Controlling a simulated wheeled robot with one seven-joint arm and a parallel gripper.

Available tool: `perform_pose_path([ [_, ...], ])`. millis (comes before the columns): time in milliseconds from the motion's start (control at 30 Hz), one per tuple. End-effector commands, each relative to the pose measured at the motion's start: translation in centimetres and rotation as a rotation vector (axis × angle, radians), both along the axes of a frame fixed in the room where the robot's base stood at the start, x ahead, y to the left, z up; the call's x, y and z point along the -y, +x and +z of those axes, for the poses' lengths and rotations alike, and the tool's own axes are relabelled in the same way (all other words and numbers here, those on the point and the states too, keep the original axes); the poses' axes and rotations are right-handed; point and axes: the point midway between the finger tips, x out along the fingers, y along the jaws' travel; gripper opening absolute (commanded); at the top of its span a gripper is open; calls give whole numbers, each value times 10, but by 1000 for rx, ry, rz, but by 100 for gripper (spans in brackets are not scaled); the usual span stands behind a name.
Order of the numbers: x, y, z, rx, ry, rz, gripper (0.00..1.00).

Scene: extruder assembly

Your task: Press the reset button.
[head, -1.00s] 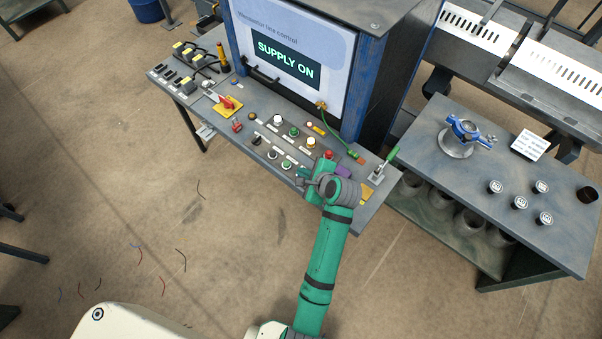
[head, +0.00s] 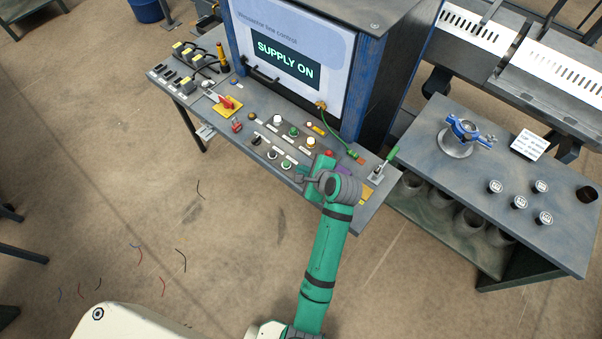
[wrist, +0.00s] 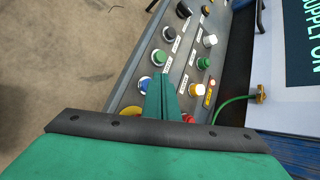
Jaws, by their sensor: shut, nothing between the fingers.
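The control panel (head: 243,128) carries two rows of buttons and knobs below the screen. Their small labels are not legible, so I cannot tell which is the reset button. In the wrist view my gripper (wrist: 163,83) is shut and empty, pointing down at the panel between the rows. A blue button with a pale ring (wrist: 145,83) is just left of the fingertips. A yellow-white button (wrist: 196,88) is to the right. A red button (wrist: 188,118) is partly hidden by my gripper. I cannot tell whether the fingertips touch anything.
Green buttons (wrist: 159,57) (wrist: 203,62), a white button (wrist: 210,40) and dark knobs (wrist: 169,33) stand nearby. A lit amber lamp (wrist: 208,95) and a green cable (wrist: 232,99) are to the right. The screen (head: 288,62) reads "SUPPLY ON". A side table (head: 470,185) stands right.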

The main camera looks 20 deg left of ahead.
Motion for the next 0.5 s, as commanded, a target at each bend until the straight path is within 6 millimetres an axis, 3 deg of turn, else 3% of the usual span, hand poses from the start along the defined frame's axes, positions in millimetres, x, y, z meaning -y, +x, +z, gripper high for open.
perform_pose_path([
  [233, 3, 1, 3, 1, 0, -5, 0],
  [500, 3, 1, 25, 2, -1, -5, 0],
])
